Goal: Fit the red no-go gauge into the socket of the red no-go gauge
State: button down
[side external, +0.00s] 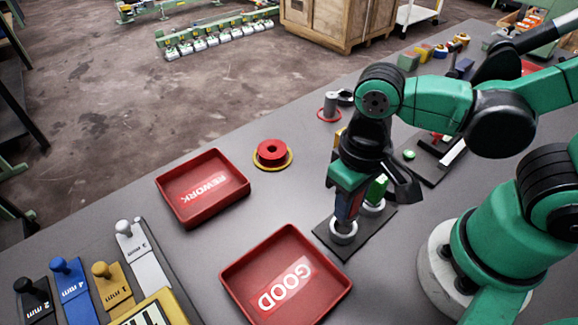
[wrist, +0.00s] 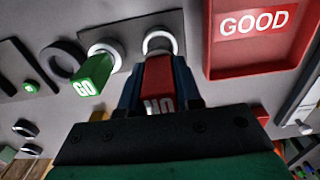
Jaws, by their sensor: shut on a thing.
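My gripper (side external: 346,208) is shut on the red no-go gauge, a red block lettered "NO" (wrist: 158,88), between its dark blue fingers in the wrist view. The gauge's far end lies at the light ring-shaped socket (wrist: 161,41) on a dark plate (side external: 333,246). The same socket (side external: 343,234) shows right below the fingers in the side view. I cannot tell whether the gauge's end is inside the ring or just above it. The green gauge lettered "GO" (wrist: 91,78) stands in the neighbouring ring (wrist: 103,50); it also shows in the side view (side external: 377,189).
A red GOOD tray (side external: 238,279) lies close in front of the plate. A red REWORK tray (side external: 172,205) is farther left, near a red disc on a yellow ring (side external: 272,153). Several labelled pieces with knobs (side external: 140,250) stand at the lower left.

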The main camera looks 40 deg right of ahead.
jog(key=shift+f, duration=1.6)
jog(key=shift+f, duration=0.1)
jog(key=c, duration=0.6)
grip_release()
notch_tip(320, 180, up, 12)
jog(key=shift+w+f, duration=0.1)
jog(key=w+d+f+t, duration=0.1)
jog(key=w+d+t, duration=0.6)
jog(key=w+d, duration=0.1)
jog(key=shift+w+d, duration=0.25)
jog(key=shift+d, duration=0.05)
